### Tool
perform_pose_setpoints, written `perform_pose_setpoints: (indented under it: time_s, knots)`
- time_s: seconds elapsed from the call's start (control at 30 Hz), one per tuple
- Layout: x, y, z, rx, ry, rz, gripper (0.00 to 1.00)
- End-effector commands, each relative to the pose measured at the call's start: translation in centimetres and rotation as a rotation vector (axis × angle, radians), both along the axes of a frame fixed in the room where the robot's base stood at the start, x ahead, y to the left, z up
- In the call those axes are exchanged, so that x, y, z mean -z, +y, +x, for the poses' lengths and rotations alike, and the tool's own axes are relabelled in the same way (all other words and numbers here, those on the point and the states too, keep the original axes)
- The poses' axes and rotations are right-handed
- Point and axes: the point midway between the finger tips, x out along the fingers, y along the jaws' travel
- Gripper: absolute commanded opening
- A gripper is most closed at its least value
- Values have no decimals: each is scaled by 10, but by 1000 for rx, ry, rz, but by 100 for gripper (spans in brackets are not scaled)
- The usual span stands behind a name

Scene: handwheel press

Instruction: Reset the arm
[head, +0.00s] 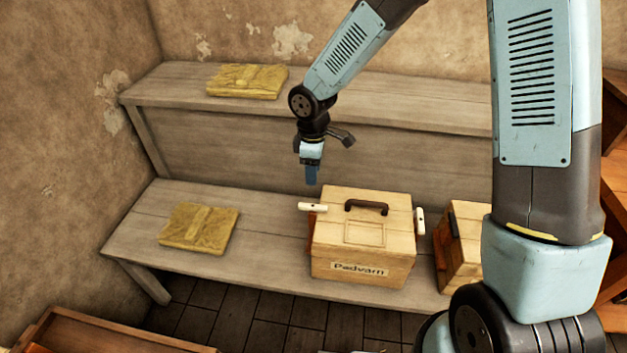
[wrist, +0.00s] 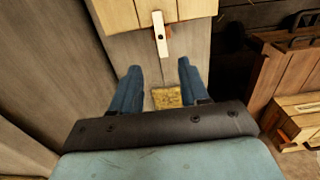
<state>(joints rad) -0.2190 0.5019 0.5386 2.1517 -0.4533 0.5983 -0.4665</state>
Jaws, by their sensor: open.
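My gripper (head: 312,178) hangs at the end of my arm in the head view, fingers pointing down. It is above the left end of a pale wooden box (head: 361,269) labelled "Padvarn", apart from it. In the wrist view its two blue fingers (wrist: 158,76) stand wide apart with nothing held between them. The box's white left handle (head: 312,207) is below the fingertips in the head view. That handle also shows just beyond the fingertips in the wrist view (wrist: 160,36).
The box stands on a low wooden bench (head: 272,248). A yellow folded bundle (head: 200,228) lies left of it, with bare bench between. Another bundle (head: 246,80) lies on the higher shelf (head: 400,100) behind. A second wooden box (head: 467,250) stands to the right.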

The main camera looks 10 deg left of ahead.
Motion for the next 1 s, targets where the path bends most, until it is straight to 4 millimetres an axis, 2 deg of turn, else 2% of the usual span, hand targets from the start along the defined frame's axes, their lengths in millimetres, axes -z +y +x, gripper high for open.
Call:
perform_pose_setpoints:
  time_s: [0.17,0.67,0.83,1.0]
  knots:
    - [-8,0,0,-1,-1,-1,45]
    - [-10,-2,1,5,-4,-2,45]
    - [-32,-22,7,76,-38,-16,45]
    - [-72,-61,13,216,-97,-35,45]
